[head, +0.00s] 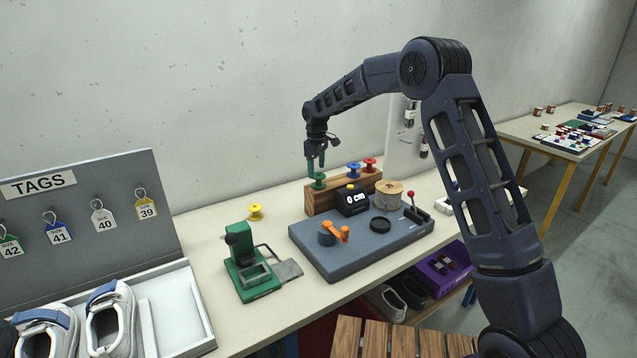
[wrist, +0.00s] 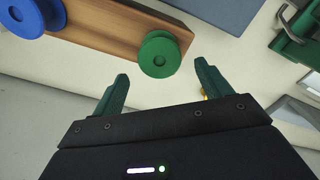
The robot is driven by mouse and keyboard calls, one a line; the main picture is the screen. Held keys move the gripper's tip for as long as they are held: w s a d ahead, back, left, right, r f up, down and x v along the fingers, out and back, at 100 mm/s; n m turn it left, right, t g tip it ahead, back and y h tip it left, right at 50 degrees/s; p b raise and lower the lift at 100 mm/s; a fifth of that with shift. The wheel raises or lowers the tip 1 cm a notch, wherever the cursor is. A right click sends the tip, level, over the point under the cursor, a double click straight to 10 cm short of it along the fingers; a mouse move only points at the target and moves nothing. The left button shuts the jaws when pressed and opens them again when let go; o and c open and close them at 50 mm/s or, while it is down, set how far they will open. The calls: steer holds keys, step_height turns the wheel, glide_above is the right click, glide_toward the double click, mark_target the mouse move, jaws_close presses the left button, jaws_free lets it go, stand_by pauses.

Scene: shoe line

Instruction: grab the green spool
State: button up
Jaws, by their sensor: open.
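The green spool (head: 319,181) sits on top of the wooden rack (head: 318,204), at its left end in the head view. In the wrist view the green spool (wrist: 160,56) lies just beyond the fingertips, between their lines. My gripper (head: 316,160) is above the green spool and points down. In the wrist view my gripper (wrist: 160,82) is open with nothing between its green fingers. The blue spool (head: 353,170) and the red spool (head: 369,164) stand on the same rack to the right. The blue spool also shows in the wrist view (wrist: 28,16).
A yellow spool (head: 255,212) stands on the table left of the rack. A green press-like tool (head: 248,265) stands in front of it. The wall is close behind.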

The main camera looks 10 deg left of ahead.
mark_target(319, 175)
steer(key=shift+s+d+f, duration=0.1)
steer(key=shift+d+f, duration=0.15)
steer(key=shift+f, duration=1.1)
steer(key=shift+s+d+f, duration=0.1)
steer(key=shift+d+f, duration=0.1)
steer(key=shift+f, duration=1.1)
steer(key=shift+c, duration=0.3)
steer(key=c, duration=1)
